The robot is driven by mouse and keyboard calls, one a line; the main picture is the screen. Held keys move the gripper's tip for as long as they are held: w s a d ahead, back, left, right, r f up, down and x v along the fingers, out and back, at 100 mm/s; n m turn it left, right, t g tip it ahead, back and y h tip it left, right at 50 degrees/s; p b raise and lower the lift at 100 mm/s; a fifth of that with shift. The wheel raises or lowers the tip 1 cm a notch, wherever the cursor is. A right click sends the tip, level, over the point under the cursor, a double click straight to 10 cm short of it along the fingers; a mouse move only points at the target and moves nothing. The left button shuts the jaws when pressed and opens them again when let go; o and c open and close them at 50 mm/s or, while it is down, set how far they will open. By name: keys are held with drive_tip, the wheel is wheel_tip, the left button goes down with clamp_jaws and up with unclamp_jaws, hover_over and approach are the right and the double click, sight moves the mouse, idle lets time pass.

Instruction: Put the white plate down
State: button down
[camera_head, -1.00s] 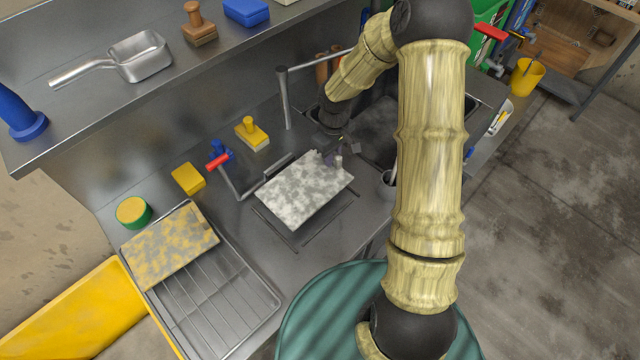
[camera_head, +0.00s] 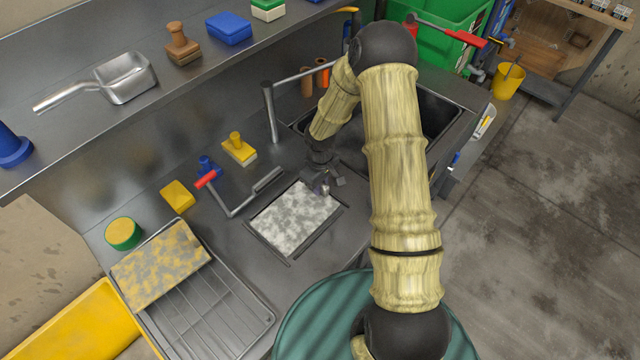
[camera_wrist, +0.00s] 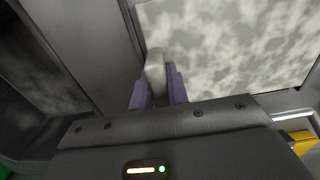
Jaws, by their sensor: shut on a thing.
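The white plate (camera_head: 293,218) is a flat slab mottled with grey. In the head view it lies flat within a dark rectangular frame (camera_head: 290,259) on the metal counter. My gripper (camera_head: 322,186) is at the plate's upper right corner. In the wrist view the plate (camera_wrist: 235,40) fills the upper right, and my gripper (camera_wrist: 157,88) has its purple-grey fingers shut on a small pale grip at the plate's edge. Whether the plate's underside fully touches the frame is hidden.
A red-handled lever clamp (camera_head: 232,212) stands just left of the frame. A wire rack (camera_head: 210,312) holds a yellow mottled plate (camera_head: 160,264). A yellow-handled float (camera_head: 238,150) and a yellow block (camera_head: 177,196) lie behind. The sink (camera_head: 432,112) and tap (camera_head: 270,112) are beyond.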

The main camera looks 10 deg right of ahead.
drive_tip(key=shift+f, duration=0.1)
drive_tip(key=c, duration=1.4)
unclamp_jaws()
drive_tip(key=shift+o, duration=0.2)
wheel_tip(320, 180, up, 12)
drive_tip(key=shift+s+r, duration=0.1)
drive_tip(key=shift+r, duration=0.1)
